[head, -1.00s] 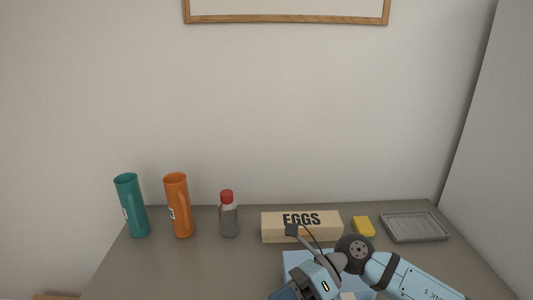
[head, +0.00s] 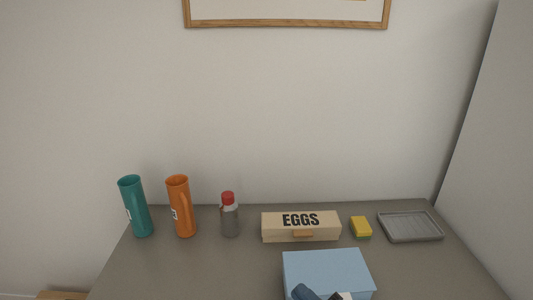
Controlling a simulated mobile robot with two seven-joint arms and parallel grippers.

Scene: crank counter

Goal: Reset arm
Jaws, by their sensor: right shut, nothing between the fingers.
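A light blue box (head: 328,268) stands on the counter at the bottom middle of the head view, with its front cut off by the frame edge. A dark blue rounded part (head: 304,292) shows in front of it at the bottom edge. Beside that is a small black and white piece, which seems to be the tip of my right gripper (head: 340,296). The gripper is shut and empty, mostly below the frame. I cannot tell whether it touches the box. My left gripper is not in view.
Along the back of the grey counter (head: 200,270) stand a teal jug (head: 137,208), an orange jug (head: 179,207), a red-capped bottle (head: 230,217), an egg carton (head: 300,228), a yellow sponge (head: 361,227) and a grey tray (head: 411,240). The counter left of the box is clear.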

